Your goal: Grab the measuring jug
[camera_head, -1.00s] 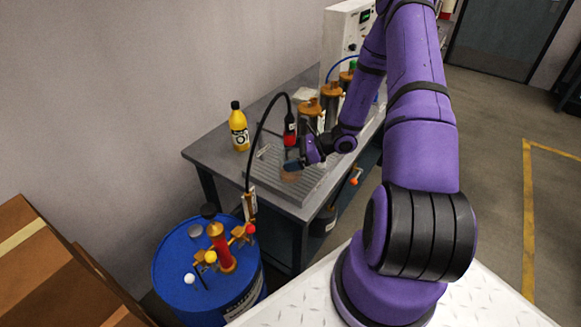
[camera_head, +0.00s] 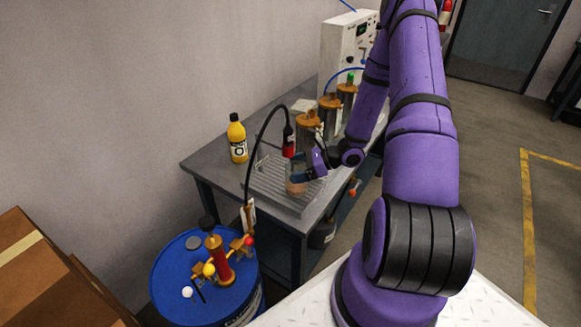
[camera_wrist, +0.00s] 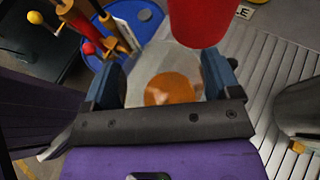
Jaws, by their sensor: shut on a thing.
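The measuring jug (camera_head: 297,188) is a clear vessel with amber liquid in it. It is small in the head view, at the front part of the ribbed tray. In the wrist view the jug (camera_wrist: 172,90) fills the space between the two blue fingers, with the amber liquid low in it. My gripper (camera_head: 303,176) is shut on the jug, one finger on each side. In the wrist view my gripper (camera_wrist: 162,78) shows both fingers along the jug's walls. I cannot tell whether the jug's base touches the tray.
A red nozzle (camera_head: 288,140) on a black hose hangs close above the jug. The ribbed tray (camera_head: 268,176) lies on a grey bench with a yellow bottle (camera_head: 237,140) and several metal cylinders (camera_head: 308,128). A blue drum (camera_head: 180,262) with a red pump stands in front.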

